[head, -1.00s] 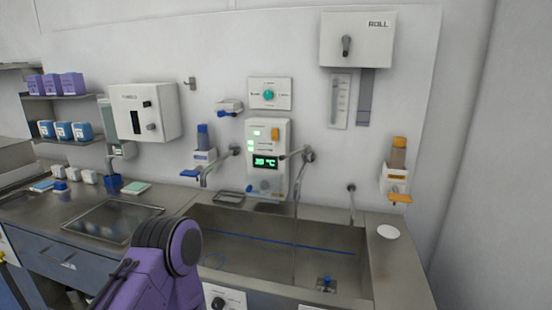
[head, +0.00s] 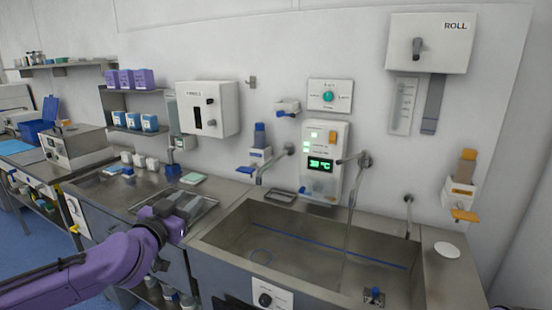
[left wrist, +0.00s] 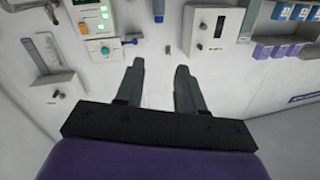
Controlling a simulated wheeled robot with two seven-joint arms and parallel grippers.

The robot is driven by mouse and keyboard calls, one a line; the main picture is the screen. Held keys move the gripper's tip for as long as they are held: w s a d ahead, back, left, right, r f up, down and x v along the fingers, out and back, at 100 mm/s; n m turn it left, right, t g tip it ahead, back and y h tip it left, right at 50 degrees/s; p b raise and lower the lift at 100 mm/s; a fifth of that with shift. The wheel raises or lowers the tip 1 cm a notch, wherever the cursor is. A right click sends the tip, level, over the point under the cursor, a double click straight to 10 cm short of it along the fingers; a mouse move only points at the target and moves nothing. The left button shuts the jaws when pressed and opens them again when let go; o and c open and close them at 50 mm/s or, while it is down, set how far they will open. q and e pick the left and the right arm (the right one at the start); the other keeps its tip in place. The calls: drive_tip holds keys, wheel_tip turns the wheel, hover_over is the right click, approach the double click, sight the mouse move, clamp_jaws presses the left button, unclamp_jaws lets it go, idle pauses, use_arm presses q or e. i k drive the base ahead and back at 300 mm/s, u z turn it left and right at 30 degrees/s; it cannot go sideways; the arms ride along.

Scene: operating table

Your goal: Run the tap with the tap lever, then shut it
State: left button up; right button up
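A grey curved tap spout (head: 272,163) comes out of the wall over the left part of the steel sink (head: 225,232). Right of it, a white control panel (head: 336,143) has a lit green temperature display. A grey bar fitting (head: 353,158) stands at the panel's right side, with a thin line hanging into the basin; I cannot tell whether it is water or a hose. I cannot pick out the tap lever for certain. My left gripper (head: 185,212) is left of the sink, over the counter, apart from the tap. Its fingers (left wrist: 160,70) are apart and empty. My right gripper is out of view.
A blue-levered dispenser (head: 258,155) hangs left of the spout and an orange-levered one (head: 462,190) at the far right. A white wall box (head: 207,107) hangs above the counter.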

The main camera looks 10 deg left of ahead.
sight(364, 154)
drive_tip(key=u, duration=1.15)
drive_tip(key=i, duration=0.75)
drive_tip(key=z, duration=2.45)
